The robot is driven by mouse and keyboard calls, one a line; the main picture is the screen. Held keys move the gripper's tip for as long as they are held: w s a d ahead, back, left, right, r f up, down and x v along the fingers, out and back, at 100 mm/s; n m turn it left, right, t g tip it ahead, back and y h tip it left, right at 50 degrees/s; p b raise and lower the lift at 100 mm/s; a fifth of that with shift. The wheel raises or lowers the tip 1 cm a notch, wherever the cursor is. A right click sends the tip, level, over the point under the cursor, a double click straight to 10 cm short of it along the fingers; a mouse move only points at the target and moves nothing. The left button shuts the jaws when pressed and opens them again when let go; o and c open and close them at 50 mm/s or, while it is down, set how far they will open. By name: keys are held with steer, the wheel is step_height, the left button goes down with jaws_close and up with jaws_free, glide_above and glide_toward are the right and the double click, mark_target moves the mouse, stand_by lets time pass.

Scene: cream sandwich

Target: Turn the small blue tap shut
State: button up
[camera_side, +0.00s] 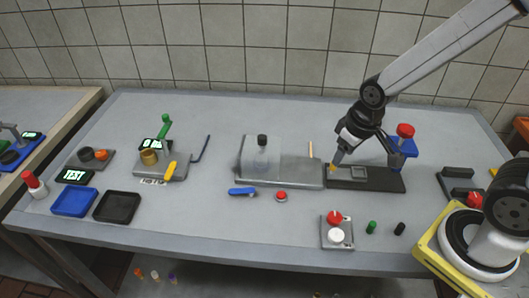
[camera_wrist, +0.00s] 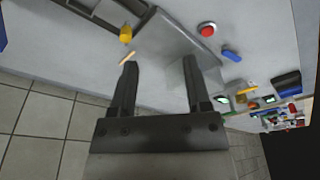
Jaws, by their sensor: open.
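The small blue tap (camera_side: 242,191) shows as a short blue lever lying at the front left of a grey metal block (camera_side: 295,172). It also shows in the wrist view (camera_wrist: 231,55), right of my gripper and beyond the fingertips. Whether the tap stands open or shut cannot be told. My gripper (camera_wrist: 160,63) is open, with nothing between its two fingers. In the side view my gripper (camera_side: 335,166) is at the right end of the block, well to the right of the tap and apart from it.
A red button (camera_side: 281,196) sits right of the tap. A dark tray (camera_side: 370,181) lies under my gripper. A red-knobbed box (camera_side: 337,231) stands at the front.

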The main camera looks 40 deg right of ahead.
steer(key=w+a+f+n+g+h, duration=0.1)
steer(key=w+a+n, duration=0.25)
steer(key=w, duration=0.35)
steer(key=w+a+n+g, duration=0.2)
steer(key=w+a, duration=0.3)
steer(key=w, duration=0.2)
steer(key=n+g+h, duration=0.2)
steer(key=n+h, duration=0.1)
steer(key=n, duration=0.2)
glide_toward(234, 190)
steer(key=shift+s+d, duration=0.1)
steer(key=shift+s, duration=0.05)
steer(key=shift+x, duration=3.9)
jaws_close()
